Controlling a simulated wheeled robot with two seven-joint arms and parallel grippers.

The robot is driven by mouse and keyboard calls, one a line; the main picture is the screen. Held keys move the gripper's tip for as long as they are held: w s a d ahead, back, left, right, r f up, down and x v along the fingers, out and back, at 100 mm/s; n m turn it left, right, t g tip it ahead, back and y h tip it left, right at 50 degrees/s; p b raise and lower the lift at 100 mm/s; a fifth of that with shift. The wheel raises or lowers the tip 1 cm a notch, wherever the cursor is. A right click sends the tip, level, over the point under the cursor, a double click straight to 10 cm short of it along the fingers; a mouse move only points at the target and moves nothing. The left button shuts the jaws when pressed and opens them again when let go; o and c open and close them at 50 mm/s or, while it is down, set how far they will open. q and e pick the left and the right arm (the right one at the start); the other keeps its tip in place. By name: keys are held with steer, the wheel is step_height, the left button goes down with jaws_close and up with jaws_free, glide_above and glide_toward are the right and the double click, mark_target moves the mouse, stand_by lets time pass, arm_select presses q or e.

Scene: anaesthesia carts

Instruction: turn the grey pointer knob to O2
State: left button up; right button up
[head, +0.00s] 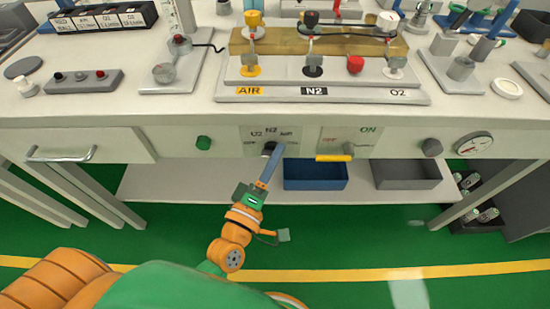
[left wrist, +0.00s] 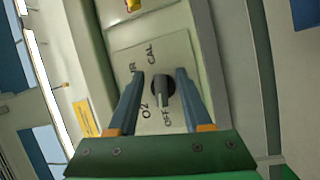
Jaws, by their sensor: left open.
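The grey pointer knob (left wrist: 163,88) sits on a pale dial plate (left wrist: 180,48) in the left wrist view. Its lighter bar points down toward the OFF mark. The O2 mark (left wrist: 145,112) is at its lower left and CAL is above. A label beside the left finger is partly covered. My left gripper (left wrist: 160,74) is open, with one finger on each side of the knob; I cannot tell whether either touches it. In the head view my left gripper (head: 274,152) reaches up to the knob (head: 267,149) on the bench front and partly hides it. My right gripper is not in view.
A plate with a yellow-handled lever (head: 335,157) and ON label is right of the dial. A blue bin (head: 315,176) and a grey bin (head: 407,175) stand on the shelf below.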

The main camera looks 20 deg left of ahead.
arm_select(q)
jaws_close()
steer(key=shift+r+p, duration=0.1)
steer(key=shift+p, duration=0.35)
steer(key=shift+m, duration=0.3)
steer(key=shift+w+m+g+p, duration=0.15)
steer(key=shift+m+g+p, duration=0.25)
steer(key=shift+p, duration=0.6)
